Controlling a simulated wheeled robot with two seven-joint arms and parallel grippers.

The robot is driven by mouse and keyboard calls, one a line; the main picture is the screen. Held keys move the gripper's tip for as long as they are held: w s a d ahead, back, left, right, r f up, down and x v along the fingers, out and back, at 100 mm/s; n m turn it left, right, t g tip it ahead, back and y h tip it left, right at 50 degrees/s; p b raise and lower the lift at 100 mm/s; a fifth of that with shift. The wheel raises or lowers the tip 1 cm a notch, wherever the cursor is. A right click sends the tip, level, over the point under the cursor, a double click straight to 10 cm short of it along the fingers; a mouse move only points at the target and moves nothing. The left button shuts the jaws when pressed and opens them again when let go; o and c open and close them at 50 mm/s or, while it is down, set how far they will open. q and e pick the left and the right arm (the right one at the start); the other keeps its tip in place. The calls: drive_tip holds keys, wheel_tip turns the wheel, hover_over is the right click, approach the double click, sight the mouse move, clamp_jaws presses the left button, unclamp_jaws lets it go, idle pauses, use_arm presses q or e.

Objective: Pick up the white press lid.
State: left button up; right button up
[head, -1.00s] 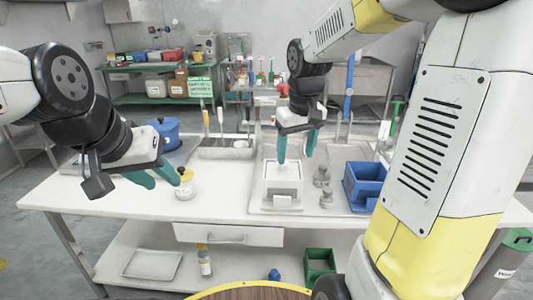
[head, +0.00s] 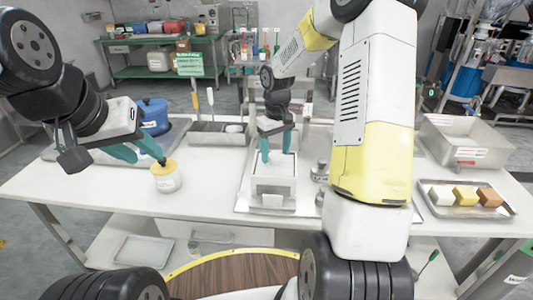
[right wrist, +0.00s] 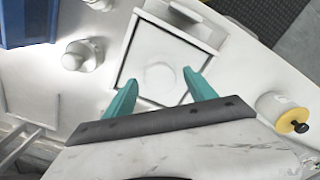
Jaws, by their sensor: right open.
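My right gripper (head: 276,156) is open just above the press, pointing down. In the right wrist view its two teal fingertips (right wrist: 160,84) lie on either side of the lid's round middle, apart from each other. Contact cannot be told. My left gripper (head: 143,149) is open and empty, its fingers spread above and left of a yellow-topped jar (head: 167,182).
Grey metal weights (right wrist: 82,55) and a blue bin (right wrist: 28,22) stand beside the press. A tray (head: 440,207) with several coloured blocks and a metal basin (head: 462,144) are at the right. The white table front (head: 215,203) is clear between jar and press.

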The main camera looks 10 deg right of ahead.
wheel_tip(320, 180, down, 2)
drive_tip(key=shift+f, duration=0.2)
clamp_jaws()
drive_tip(key=shift+r, duration=0.1)
